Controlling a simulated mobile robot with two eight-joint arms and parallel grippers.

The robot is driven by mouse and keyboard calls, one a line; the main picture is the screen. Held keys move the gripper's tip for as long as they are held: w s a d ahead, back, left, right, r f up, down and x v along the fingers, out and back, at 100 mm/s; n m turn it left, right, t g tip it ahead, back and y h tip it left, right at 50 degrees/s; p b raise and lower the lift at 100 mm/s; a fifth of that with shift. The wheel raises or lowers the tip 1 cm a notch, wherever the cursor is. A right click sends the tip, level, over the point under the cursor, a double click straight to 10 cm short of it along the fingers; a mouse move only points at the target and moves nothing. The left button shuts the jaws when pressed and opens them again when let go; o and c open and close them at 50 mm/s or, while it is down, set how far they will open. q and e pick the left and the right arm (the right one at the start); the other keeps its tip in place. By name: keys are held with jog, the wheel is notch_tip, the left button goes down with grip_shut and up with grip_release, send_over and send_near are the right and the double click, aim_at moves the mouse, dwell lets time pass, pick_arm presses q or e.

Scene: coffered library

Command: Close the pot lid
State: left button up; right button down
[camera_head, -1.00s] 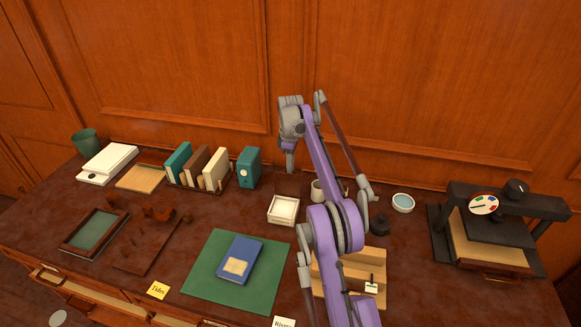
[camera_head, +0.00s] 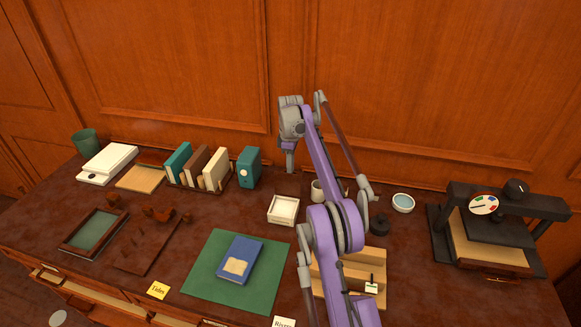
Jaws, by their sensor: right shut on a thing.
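A small pale pot (camera_head: 317,190) stands at the back of the desk, right of the white box. My right arm rises in front and partly covers this area, and I cannot make out a lid on the pot. My right gripper (camera_head: 289,165) points down at the back of the desk, to the left of the pot and a little above it in the picture. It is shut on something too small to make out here. My left gripper is out of view.
A white box (camera_head: 283,210), a blue book (camera_head: 239,260) on a green mat (camera_head: 200,279), and upright books (camera_head: 216,169) stand to the left. A blue-white bowl (camera_head: 403,202), a dark round object (camera_head: 379,223) and a press (camera_head: 492,240) stand to the right.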

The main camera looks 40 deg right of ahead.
aim_at(287, 181)
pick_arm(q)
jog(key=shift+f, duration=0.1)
